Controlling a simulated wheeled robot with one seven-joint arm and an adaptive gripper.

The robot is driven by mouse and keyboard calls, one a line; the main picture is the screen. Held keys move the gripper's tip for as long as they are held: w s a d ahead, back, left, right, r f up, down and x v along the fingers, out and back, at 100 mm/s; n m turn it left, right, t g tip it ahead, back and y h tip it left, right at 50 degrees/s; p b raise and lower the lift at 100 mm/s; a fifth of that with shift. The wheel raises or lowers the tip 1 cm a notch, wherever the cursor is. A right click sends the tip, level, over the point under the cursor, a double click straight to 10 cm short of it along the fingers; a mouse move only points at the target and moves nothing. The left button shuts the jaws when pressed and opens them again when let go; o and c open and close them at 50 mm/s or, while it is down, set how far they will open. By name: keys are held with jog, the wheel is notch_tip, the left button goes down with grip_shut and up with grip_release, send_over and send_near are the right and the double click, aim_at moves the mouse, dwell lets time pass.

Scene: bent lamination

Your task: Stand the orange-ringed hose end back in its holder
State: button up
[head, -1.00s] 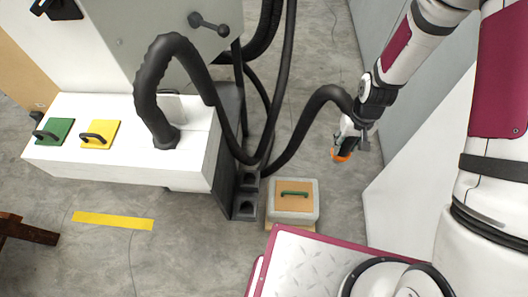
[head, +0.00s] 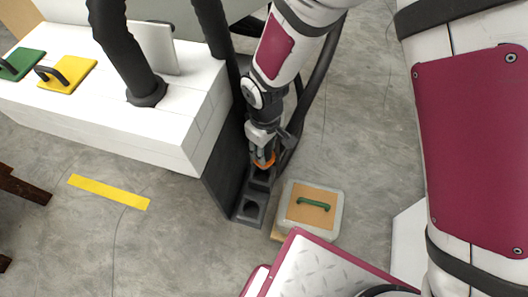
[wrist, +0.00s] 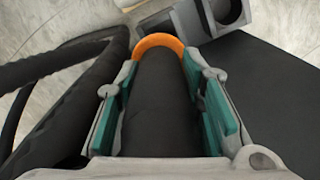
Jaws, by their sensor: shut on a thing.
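The hose end is a black tube with an orange ring (head: 264,160) at its tip. My gripper (head: 263,143) is shut on the hose just behind the ring, and the hose end points down. The holder (head: 250,208) is a dark grey stand on the floor with square, round-holed sockets. The ring is at the rear socket in the head view; I cannot tell whether it is above it or inside. In the wrist view, the black hose (wrist: 160,105) lies between the teal finger pads, the orange ring (wrist: 157,41) shows beyond them, and a holder socket (wrist: 228,12) is at upper right.
A white bench (head: 195,125) stands left of the holder, with a yellow plate (head: 68,74) and a green plate (head: 22,64) on it. A box with a green handle (head: 313,202) sits right of the holder. Other black hoses hang close behind my gripper.

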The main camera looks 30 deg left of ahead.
jog(key=shift+s+a+f, duration=0.25)
jog(key=shift+f+b, duration=1.7)
jog(key=shift+f, duration=0.65)
jog(key=shift+d+f+b, duration=0.1)
jog(key=shift+f+b, duration=1.05)
jog(key=shift+f, duration=0.2)
jog(key=shift+f, duration=0.1)
jog(key=shift+f+b, duration=0.6)
jog(key=shift+f, duration=0.2)
jog(key=shift+f+b, duration=0.7)
jog(key=o, duration=1.1)
